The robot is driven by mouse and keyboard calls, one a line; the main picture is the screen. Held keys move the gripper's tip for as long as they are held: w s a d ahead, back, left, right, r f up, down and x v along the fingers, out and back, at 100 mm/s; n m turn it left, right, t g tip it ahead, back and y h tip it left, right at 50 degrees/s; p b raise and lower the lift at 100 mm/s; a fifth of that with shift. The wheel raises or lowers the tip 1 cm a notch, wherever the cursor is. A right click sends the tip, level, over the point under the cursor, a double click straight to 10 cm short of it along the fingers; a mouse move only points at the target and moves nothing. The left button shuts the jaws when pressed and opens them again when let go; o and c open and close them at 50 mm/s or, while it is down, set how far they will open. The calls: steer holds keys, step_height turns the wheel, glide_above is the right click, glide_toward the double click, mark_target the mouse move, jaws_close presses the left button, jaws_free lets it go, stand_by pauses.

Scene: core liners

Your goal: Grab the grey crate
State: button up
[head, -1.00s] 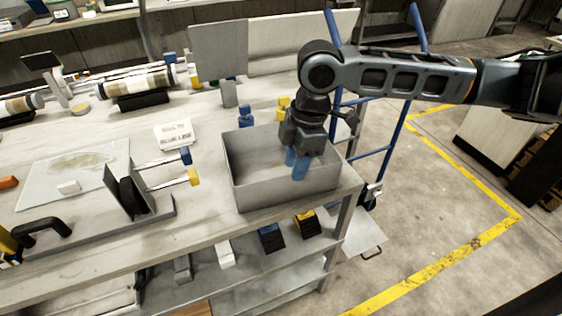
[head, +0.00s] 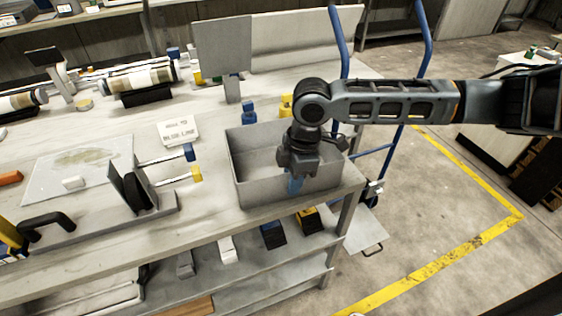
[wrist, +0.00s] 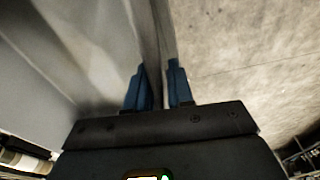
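The grey crate (head: 262,188) stands upright and open-topped near the front right corner of the bench. My gripper (head: 294,184) points down over its near wall, toward the right end. In the wrist view, my gripper's blue fingers (wrist: 160,88) sit on either side of the grey crate's wall (wrist: 157,35), one inside and one outside. The gap between them is narrow and the wall seems to fill it. In the head view the gripper body hides the inner finger and part of the crate's interior.
A label card (head: 178,131) and a device with blue and yellow handles (head: 138,188) lie left of the crate. A blue hand truck (head: 422,45) stands behind right. Coloured blocks (head: 272,234) sit on the shelf below. Floor is open to the right.

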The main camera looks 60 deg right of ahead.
jaws_close()
stand_by(1.1)
